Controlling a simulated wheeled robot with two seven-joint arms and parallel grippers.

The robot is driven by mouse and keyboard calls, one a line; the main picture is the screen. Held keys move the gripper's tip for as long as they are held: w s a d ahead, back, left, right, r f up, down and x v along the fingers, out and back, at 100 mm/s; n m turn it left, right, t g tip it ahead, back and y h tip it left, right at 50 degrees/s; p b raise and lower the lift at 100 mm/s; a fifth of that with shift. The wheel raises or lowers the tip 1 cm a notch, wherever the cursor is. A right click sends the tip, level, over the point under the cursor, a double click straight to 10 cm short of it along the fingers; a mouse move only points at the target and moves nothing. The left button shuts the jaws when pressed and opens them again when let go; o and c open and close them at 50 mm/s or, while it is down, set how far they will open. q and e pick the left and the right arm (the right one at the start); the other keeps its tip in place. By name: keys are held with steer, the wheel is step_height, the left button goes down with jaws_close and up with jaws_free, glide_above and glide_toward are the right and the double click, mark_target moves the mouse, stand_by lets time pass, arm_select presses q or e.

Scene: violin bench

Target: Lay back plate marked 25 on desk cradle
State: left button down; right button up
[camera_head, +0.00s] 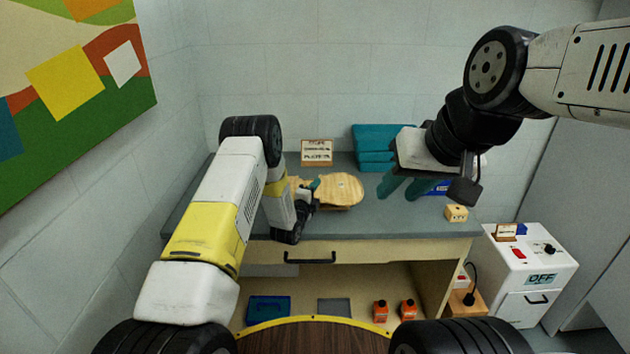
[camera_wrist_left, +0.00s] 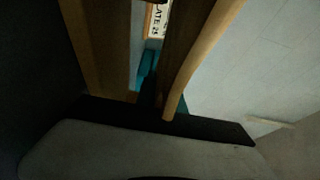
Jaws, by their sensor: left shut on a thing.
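A pale wooden violin plate (camera_head: 342,189) lies roughly flat over the desk, just right of my left gripper. The plate's own number is not legible in the head view. Any cradle under the plate is hidden or cannot be made out. My right gripper (camera_head: 405,188) is open and empty, its teal fingers apart above the desk.
A small wooden block (camera_head: 456,213) sits at the right front. A white cabinet (camera_head: 530,270) stands right. The desk's front middle is clear.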

arm_select(q)
steer(key=shift+f, duration=0.35)
stand_by(0.7)
steer(key=c, duration=1.3)
jaws_free()
steer(key=shift+c, duration=0.2)
steer(key=shift+s, duration=0.15)
